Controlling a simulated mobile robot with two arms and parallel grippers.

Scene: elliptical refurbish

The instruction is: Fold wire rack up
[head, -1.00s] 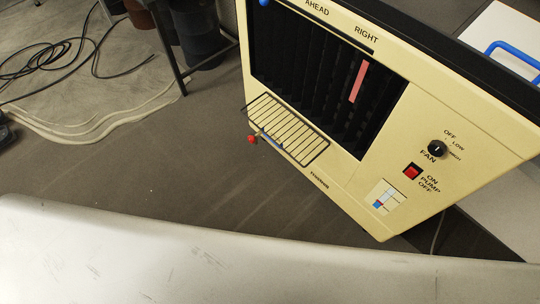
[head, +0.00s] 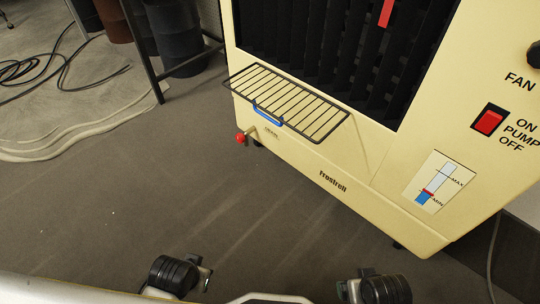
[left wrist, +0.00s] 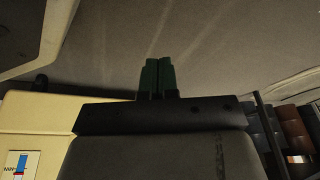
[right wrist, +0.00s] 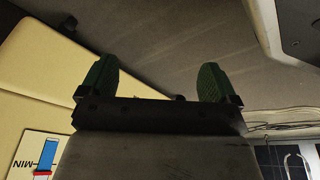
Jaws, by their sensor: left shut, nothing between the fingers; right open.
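The wire rack (head: 285,100) is a dark wire grid folded out from the front of the cream cooler (head: 300,160), below its black louvers, with a blue handle (head: 266,114) at its front edge. It sticks out roughly flat. My left gripper (left wrist: 158,75) shows in the left wrist view with its green fingers together and empty, over the floor. My right gripper (right wrist: 158,80) shows in the right wrist view with its green fingers wide apart and nothing between them. Neither gripper's fingers show in the head view, and neither touches the rack.
A red-tipped drain tap (head: 240,138) sits below the rack. The pump switch (head: 488,122) and water gauge (head: 432,182) are on the cooler's right side. A dark table leg (head: 140,50) stands at the back left, with black cables (head: 62,70) beyond. The floor before the cooler is clear.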

